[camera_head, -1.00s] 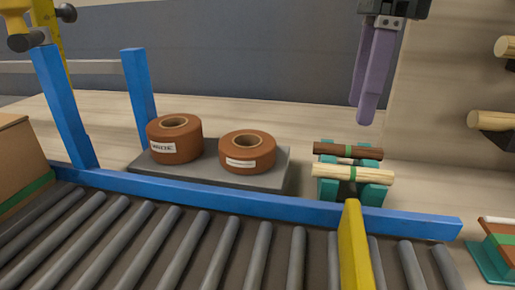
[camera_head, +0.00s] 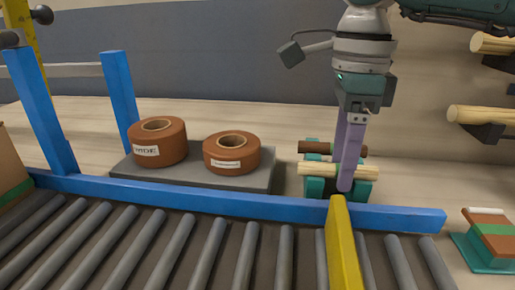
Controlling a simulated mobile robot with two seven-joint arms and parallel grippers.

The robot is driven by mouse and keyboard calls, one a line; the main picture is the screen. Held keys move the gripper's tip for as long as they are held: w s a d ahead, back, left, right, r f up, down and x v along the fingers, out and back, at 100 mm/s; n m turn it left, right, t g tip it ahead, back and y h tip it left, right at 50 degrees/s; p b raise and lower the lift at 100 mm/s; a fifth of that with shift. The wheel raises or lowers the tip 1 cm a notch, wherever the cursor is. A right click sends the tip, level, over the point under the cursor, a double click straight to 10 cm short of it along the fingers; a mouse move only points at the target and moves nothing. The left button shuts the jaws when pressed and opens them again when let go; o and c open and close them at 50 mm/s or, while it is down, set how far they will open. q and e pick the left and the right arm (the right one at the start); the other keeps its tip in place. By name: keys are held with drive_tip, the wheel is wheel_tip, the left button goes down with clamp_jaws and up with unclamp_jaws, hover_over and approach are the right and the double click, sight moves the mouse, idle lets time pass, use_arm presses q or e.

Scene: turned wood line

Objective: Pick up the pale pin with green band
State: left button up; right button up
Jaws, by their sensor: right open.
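The pale pin (camera_head: 315,170) lies crosswise on the front of a teal cradle (camera_head: 314,188), behind the blue conveyor rail. My right gripper (camera_head: 343,181) has come down from above with its purple fingers pointing down. The fingers overlap the middle of the pale pin in the head view and hide its green band. The gripper is open; I cannot tell whether the pin is between the fingers. A dark brown pin (camera_head: 317,147) lies behind the pale one on the same cradle, partly covered by the fingers. My left gripper is out of view.
Two brown rolls (camera_head: 158,142) (camera_head: 232,153) sit on a grey slab left of the cradle. A yellow bar (camera_head: 343,245) crosses the roller conveyor (camera_head: 210,245) in front. Pale dowels (camera_head: 484,115) stick out at the right. A teal-based block (camera_head: 488,235) stands front right.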

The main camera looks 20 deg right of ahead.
drive_tip(key=shift+c, duration=0.4)
clamp_jaws()
drive_tip(key=shift+r, duration=0.1)
